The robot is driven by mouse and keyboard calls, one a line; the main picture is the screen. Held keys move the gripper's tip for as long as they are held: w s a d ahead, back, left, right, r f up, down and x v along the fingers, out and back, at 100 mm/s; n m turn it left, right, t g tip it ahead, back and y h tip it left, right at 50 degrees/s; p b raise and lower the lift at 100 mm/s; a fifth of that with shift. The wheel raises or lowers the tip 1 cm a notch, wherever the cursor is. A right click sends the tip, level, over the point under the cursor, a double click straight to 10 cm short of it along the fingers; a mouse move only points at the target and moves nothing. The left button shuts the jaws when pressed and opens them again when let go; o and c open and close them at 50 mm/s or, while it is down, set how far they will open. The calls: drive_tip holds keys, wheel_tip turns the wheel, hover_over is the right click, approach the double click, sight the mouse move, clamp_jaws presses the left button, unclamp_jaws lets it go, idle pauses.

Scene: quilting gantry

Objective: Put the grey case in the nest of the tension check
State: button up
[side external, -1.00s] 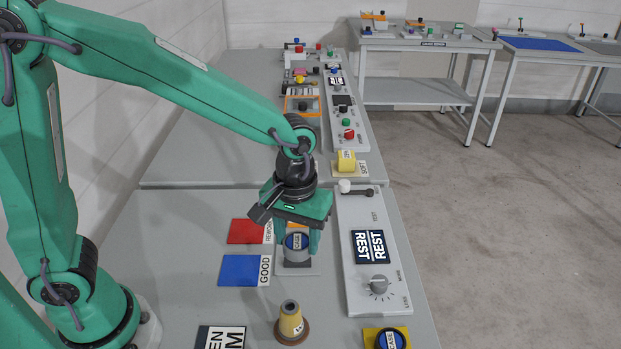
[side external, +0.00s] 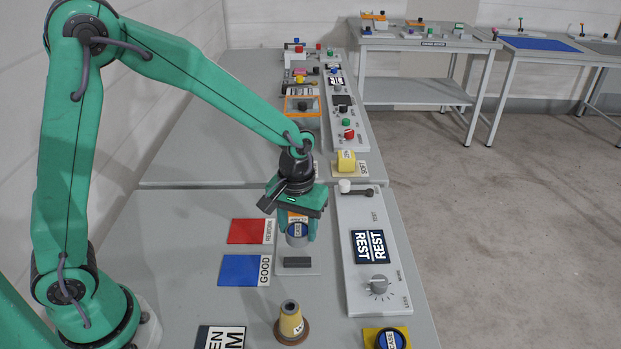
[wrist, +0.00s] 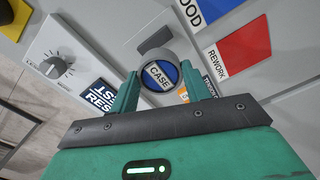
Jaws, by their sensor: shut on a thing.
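My gripper (side external: 298,228) is shut on the grey case (side external: 297,238), a round grey piece with a blue top marked CASE. In the wrist view the case (wrist: 160,76) sits between the two green fingers of my gripper (wrist: 160,92). It appears held above a light grey plate (side external: 312,268). A dark grey block or slot (side external: 297,262) on this plate shows just in front of the case, and also in the wrist view (wrist: 155,40). A label partly reading TENSION (wrist: 210,86) is beside the right finger. I cannot make out the nest clearly.
Red REWORK (side external: 247,231) and blue GOOD (side external: 240,269) pads lie left. A panel with a REST label (side external: 370,246) and a knob (side external: 378,284) stands right.

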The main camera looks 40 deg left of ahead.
sight(297, 222)
drive_tip(key=shift+w+a+f, duration=0.9)
drive_tip(key=shift+w+a, duration=0.05)
drive_tip(key=shift+a, duration=0.2)
drive_tip(key=shift+f, duration=2)
drive_tip(key=shift+f, duration=0.1)
drive_tip(key=o, duration=1)
drive_tip(key=shift+c, duration=0.2)
